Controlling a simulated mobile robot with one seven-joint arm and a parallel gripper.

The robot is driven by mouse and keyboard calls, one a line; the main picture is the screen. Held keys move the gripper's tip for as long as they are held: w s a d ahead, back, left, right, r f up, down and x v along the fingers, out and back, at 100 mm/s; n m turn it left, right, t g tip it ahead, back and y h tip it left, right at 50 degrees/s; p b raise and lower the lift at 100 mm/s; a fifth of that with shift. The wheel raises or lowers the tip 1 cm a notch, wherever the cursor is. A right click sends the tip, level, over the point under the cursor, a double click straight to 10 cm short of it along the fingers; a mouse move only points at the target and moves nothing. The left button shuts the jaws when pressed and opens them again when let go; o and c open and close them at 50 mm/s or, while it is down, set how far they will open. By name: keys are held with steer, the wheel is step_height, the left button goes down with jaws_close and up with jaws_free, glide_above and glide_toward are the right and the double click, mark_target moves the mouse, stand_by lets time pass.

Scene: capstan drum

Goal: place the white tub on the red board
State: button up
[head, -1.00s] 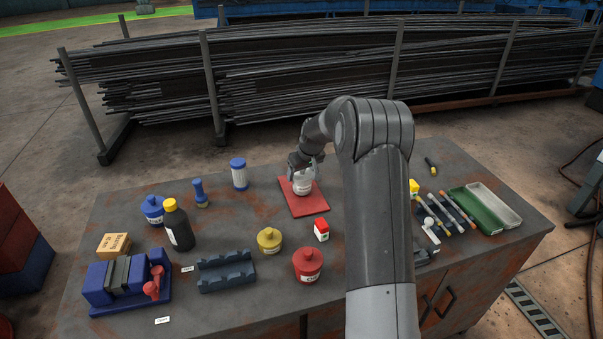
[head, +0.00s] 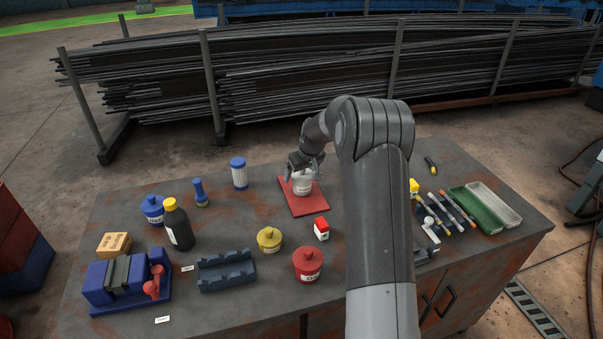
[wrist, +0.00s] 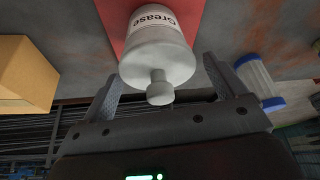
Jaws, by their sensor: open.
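The white tub (head: 302,184) stands upright on the red board (head: 303,204) at the back middle of the bench. In the wrist view the tub (wrist: 157,55) shows a "Grease" label and a knob on its lid, with the red board (wrist: 112,22) behind it. My gripper (head: 303,170) is just behind and above the tub. In the wrist view my gripper (wrist: 160,85) is open, its fingers apart on either side of the tub's lid end. The tub's far side is hidden.
A blue-capped filter (head: 239,174) stands left of the board. A red-topped box (head: 321,229), a yellow tub (head: 269,240) and a red tub (head: 307,265) stand in front. Markers and a green tray (head: 476,211) lie to the right.

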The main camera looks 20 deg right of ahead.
steer(key=s+a+r, duration=0.2)
steer(key=s+r, duration=0.5)
steer(key=r, duration=0.2)
steer(key=s+a+r, duration=0.1)
steer(key=s+r, duration=0.5)
steer(key=r, duration=0.4)
steer(key=s+a+r+m+t+h, duration=0.1)
steer(key=s+a+r, duration=0.2)
steer(key=s, duration=0.8)
steer(key=s+a+r+m, duration=0.1)
steer(key=s+a+r, duration=0.15)
steer(key=s, duration=0.85)
steer(key=s+a+f+m, duration=0.1)
steer(key=s+f, duration=0.2)
steer(key=s, duration=0.9)
steer(key=shift+s+a+f, duration=0.2)
steer(key=shift+f, duration=0.15)
